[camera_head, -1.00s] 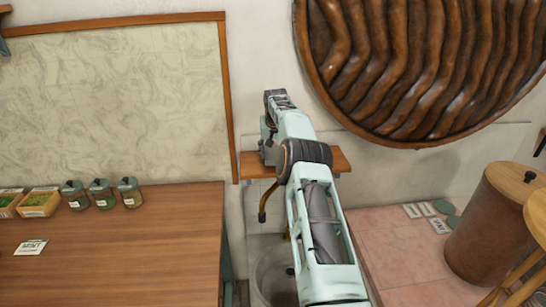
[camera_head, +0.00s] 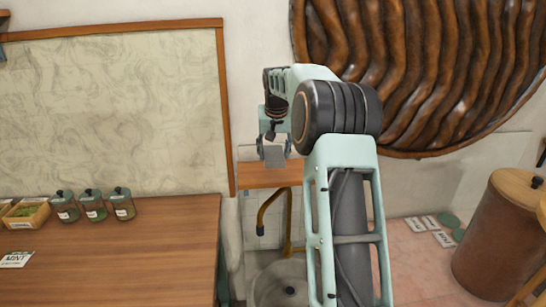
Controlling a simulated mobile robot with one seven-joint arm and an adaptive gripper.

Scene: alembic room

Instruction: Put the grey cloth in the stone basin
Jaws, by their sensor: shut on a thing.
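My gripper (camera_head: 272,138) is in front of the small wooden shelf, upper middle of the view, pointing down. It is shut on a small grey piece, the grey cloth (camera_head: 274,155), which hangs just below the fingers. The stone basin (camera_head: 262,284) is low in the view, below the shelf and the gripper. It is a round grey bowl with a dark drain spot, and my arm hides its right side.
A brass tap (camera_head: 265,212) rises between shelf and basin. The wooden shelf (camera_head: 258,176) is on the wall. A wooden counter (camera_head: 130,255) with several jars stands left. A pink tiled top (camera_head: 408,262) with cards and a brown canister (camera_head: 497,245) is right.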

